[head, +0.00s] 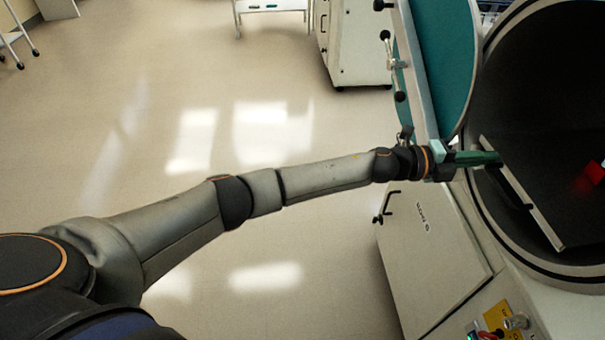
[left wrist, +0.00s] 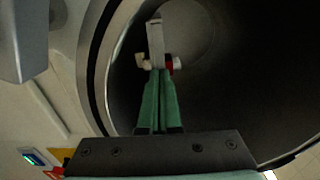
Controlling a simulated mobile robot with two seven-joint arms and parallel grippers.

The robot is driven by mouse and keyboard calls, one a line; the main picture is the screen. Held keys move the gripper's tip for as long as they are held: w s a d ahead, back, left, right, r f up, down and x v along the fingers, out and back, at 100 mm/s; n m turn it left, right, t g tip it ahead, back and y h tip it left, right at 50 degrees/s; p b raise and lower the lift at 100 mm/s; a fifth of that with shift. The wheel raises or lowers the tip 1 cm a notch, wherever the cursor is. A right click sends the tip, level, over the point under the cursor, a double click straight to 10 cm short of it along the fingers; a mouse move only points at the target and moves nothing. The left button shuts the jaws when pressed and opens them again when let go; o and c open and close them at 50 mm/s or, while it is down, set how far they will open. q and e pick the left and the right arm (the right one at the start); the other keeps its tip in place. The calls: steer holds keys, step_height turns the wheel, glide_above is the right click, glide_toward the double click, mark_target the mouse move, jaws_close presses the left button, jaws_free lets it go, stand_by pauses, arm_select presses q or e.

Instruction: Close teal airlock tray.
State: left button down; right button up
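The airlock with the teal door (head: 440,60) is at the right of the head view, its door swung open. Its tray (head: 540,205) is a dark plate with a pale front edge, inside the round dark chamber. My left gripper (head: 498,158) reaches in past the door, its green fingertips at or very near the tray's upper front corner. In the left wrist view its fingers (left wrist: 158,85) lie together with no clear gap, pointing at a grey bar (left wrist: 155,38). I cannot tell whether they touch it. My right gripper is not in view.
The round chamber rim (left wrist: 97,70) is close to the left of the fingers. A red item (head: 594,176) shows inside the chamber. A white cabinet door (head: 430,260) stands below my left wrist. The floor to the left is clear.

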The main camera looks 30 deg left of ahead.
arm_select(q)
steer(key=shift+b+x, duration=0.4)
steer(key=shift+x, duration=1.25)
steer(key=shift+a, duration=0.1)
steer(key=p+v, duration=0.1)
steer(key=v, duration=1.1)
steer(key=shift+s+a, duration=0.2)
